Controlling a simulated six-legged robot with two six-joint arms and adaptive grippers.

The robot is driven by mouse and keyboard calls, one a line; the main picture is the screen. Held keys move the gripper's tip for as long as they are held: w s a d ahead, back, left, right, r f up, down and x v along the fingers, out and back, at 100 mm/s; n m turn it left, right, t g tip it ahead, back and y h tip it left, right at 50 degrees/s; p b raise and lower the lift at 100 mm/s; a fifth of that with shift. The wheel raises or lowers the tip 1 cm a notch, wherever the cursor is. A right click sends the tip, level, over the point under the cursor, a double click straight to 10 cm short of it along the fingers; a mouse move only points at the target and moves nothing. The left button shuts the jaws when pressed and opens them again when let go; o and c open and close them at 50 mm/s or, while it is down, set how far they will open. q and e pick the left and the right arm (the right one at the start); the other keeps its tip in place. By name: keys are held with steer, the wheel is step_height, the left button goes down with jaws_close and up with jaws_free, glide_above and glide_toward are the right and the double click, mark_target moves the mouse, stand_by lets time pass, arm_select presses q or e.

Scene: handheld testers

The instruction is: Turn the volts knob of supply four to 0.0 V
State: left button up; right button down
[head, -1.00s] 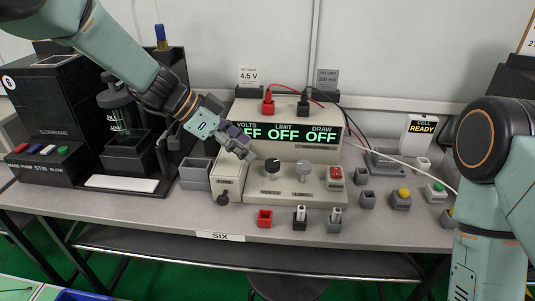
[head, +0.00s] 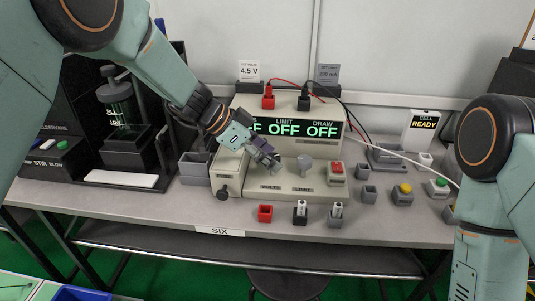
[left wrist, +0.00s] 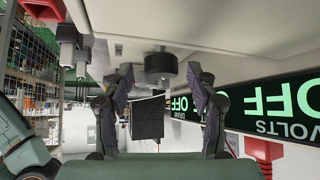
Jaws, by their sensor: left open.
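The power supply (head: 295,185) is a beige bench unit; the plate on the bench edge below it reads SIX. Its display (head: 290,128) shows OFF under LIMIT and DRAW; the left wrist view shows VOLTS and OFF upside down on the display (left wrist: 275,110). My left gripper (head: 270,163) is open over the VOLTS label and hides the dark volts knob in the head view. In the left wrist view a dark knob (left wrist: 160,65) lies between the open fingers (left wrist: 160,80), with gaps at both sides. My right gripper is out of view.
The grey limit knob (head: 304,164) and red switch (head: 336,169) sit right of my left gripper. Red (head: 268,100) and black plugs with cables stand on top. A card (head: 249,70) reads 4.5 V.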

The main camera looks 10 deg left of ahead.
arm_select(q)
steer(key=shift+w+f, duration=0.1)
steer(key=shift+w, duration=0.05)
steer(key=shift+c, duration=0.5)
steer(key=c, duration=0.5)
steer(key=shift+c, duration=1.3)
steer(key=c, duration=0.3)
steer(key=shift+s+b, duration=0.2)
steer(key=shift+b, duration=0.4)
steer(key=n+t+b, duration=0.1)
steer(key=b, duration=0.2)
steer(key=n+t+y+b, duration=0.1)
steer(key=n+b, duration=0.1)
steer(key=n+t+b, duration=0.1)
steer(key=b, duration=0.2)
steer(key=shift+s+d+f+y+b, duration=0.15)
steer(key=shift+s+f+y+b, duration=0.1)
steer(key=shift+y+b, duration=0.15)
steer(key=shift+r+n+t+y+b, duration=0.1)
steer(key=shift+n+t+y+b, duration=0.3)
steer(key=shift+n+b, duration=0.85)
